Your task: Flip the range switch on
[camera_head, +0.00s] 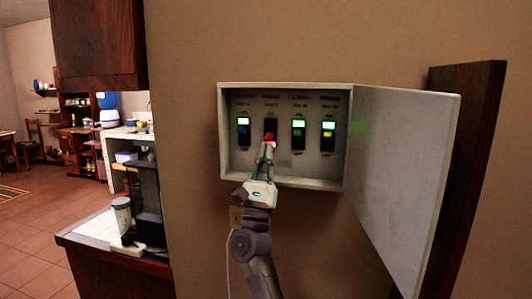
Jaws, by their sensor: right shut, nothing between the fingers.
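An open white electrical box (286,86) on the wall holds a row of several switches. The first switch (243,131), third switch (298,134) and fourth switch (328,136) show green lights at their tops. The second switch (270,123) is dark at its top, with red showing lower down, by my fingertips. The labels are too small to read, so I cannot tell which is the range switch. My right gripper (267,146) is shut and empty, in front of the second switch and partly hiding it. I cannot tell if it touches. My left gripper is not in view.
The box door (403,170) stands wide open to the right, beside a dark wood panel (470,160). At left a counter (100,228) holds a coffee machine (148,200) and a cup (122,214). Open floor (35,235) lies farther left.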

